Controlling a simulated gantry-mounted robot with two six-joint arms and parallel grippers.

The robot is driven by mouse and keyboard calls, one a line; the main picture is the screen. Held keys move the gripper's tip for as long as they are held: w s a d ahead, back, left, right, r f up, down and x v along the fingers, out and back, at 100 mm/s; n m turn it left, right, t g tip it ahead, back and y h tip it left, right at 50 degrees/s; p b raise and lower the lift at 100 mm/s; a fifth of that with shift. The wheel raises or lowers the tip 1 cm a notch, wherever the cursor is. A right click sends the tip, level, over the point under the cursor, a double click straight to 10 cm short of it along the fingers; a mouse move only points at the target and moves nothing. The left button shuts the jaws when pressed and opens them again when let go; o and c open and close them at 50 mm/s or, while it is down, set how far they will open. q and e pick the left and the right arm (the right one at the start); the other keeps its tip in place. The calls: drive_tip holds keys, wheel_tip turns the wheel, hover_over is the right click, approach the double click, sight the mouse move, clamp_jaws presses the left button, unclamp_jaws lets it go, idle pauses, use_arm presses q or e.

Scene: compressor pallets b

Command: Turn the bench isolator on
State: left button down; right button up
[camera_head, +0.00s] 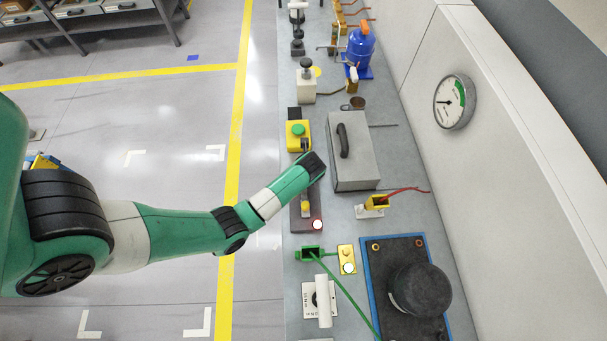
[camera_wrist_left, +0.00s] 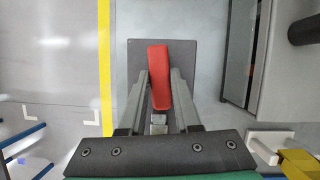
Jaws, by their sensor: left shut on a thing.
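In the left wrist view a red lever (camera_wrist_left: 159,60) stands over a flat grey plate (camera_wrist_left: 187,48); this looks like the bench isolator. My left gripper (camera_wrist_left: 160,82) is shut on the red lever, with one finger along each side. The lever leans slightly, its far end towards the top of the view. In the head view my left arm reaches over the bench from the left and hides the lever. A dark plate (camera_head: 295,212) with a white round lamp (camera_head: 317,225) shows below the arm's end. My right gripper is not in view.
A grey box with a black handle (camera_head: 360,165) stands right of the arm's end. A yellow station with a green button (camera_head: 298,130) is beyond it. A yellow block on a white base (camera_head: 375,203), a green-corded part (camera_head: 310,253) and a black dome (camera_head: 420,290) are nearer.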

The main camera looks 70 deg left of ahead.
use_arm(q)
drive_tip(key=shift+s+r+m+p, duration=0.1)
drive_tip(key=shift+r+m+p, duration=0.15)
drive_tip(key=shift+m+p, duration=0.65)
drive_tip(key=shift+f+t+p, duration=0.1)
drive_tip(key=shift+t+p, duration=0.2)
drive_tip(key=shift+f, duration=0.15)
drive_tip(key=c, duration=0.6)
unclamp_jaws()
drive_tip(key=p+v, duration=0.3)
drive_tip(key=v, duration=0.8)
drive_tip(key=shift+r, duration=0.35)
